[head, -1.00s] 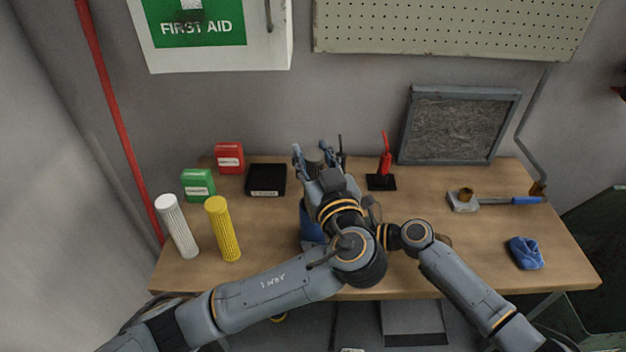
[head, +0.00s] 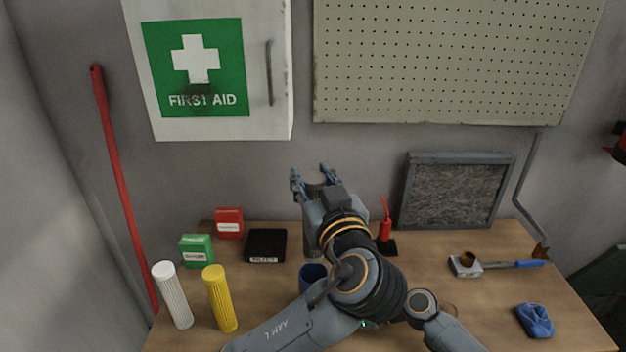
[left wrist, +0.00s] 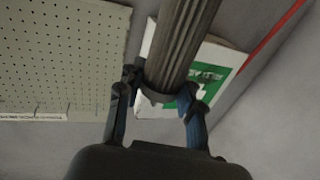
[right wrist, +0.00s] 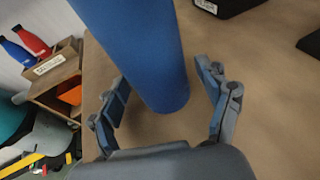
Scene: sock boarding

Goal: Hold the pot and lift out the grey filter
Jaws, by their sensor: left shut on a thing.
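My left gripper (head: 315,178) is high above the table in the head view. The left wrist view shows its fingers (left wrist: 160,90) shut on the grey ribbed filter (left wrist: 183,40). In the head view a part of the filter (head: 309,238) hangs below the gripper, above the blue pot (head: 312,274), partly hidden by my arm. The pot stands on the table. In the right wrist view the blue pot (right wrist: 135,50) is between the open fingers of my right gripper (right wrist: 160,75), with a gap at the right finger. The right gripper is hidden in the head view.
A white filter (head: 173,297) and a yellow filter (head: 220,300) stand at the left. Green (head: 197,251) and red boxes (head: 229,223) and a black tray (head: 266,246) are behind. A framed panel (head: 452,190) leans on the wall. A blue cloth (head: 535,320) lies right.

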